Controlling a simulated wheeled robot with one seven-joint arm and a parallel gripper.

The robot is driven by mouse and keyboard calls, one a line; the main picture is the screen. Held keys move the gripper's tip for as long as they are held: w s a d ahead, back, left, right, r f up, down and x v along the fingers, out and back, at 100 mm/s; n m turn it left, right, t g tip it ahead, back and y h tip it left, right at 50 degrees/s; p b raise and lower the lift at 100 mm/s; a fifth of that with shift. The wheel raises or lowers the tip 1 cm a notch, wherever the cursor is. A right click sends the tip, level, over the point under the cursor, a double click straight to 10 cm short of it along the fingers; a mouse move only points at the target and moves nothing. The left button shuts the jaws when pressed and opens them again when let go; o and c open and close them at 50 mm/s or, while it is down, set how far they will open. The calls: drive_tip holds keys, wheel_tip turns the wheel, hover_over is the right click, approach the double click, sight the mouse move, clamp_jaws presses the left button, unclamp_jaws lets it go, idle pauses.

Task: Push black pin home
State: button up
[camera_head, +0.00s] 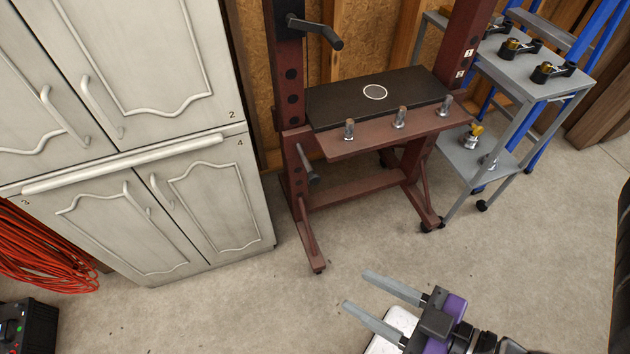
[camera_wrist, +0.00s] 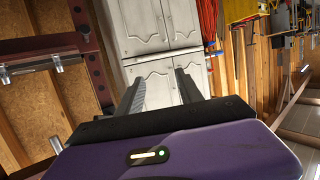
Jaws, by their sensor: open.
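A black pin with a bent handle (camera_head: 318,30) sticks out of the upper left post of a dark red press frame (camera_head: 290,110). A second dark pin (camera_head: 308,165) sticks out lower on the same post, under the table's left end. I cannot tell how deep either sits, or which one the task means. My gripper (camera_head: 357,290) is open and empty, low over the floor in front of the frame and apart from both pins. In the wrist view my gripper (camera_wrist: 159,75) points toward the white cabinet, with part of the red frame (camera_wrist: 88,40) at the left.
The press table carries a black plate (camera_head: 340,100) and three silver studs (camera_head: 400,117) on its front ledge. White cabinets (camera_head: 150,150) stand left; a grey cart (camera_head: 540,80) with black-handled parts stands right. Red cable (camera_head: 40,245) hangs at the left. The floor between is clear.

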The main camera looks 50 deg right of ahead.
idle(0.3)
drive_tip(key=o, duration=0.3)
drive_tip(key=m+h+b, duration=0.7)
drive_tip(key=h+b, duration=0.1)
drive_tip(key=h, duration=0.2)
approach(315, 182)
wheel_tip(315, 182, up, 3)
drive_tip(key=w+d, duration=0.2)
drive_tip(key=w+d+f, duration=0.1)
drive_tip(key=w, duration=0.1)
drive_tip(key=w+d+f, duration=0.1)
drive_tip(key=w, duration=0.1)
drive_tip(key=w+d+f, duration=0.1)
drive_tip(key=w+d, duration=0.1)
drive_tip(key=w, duration=0.1)
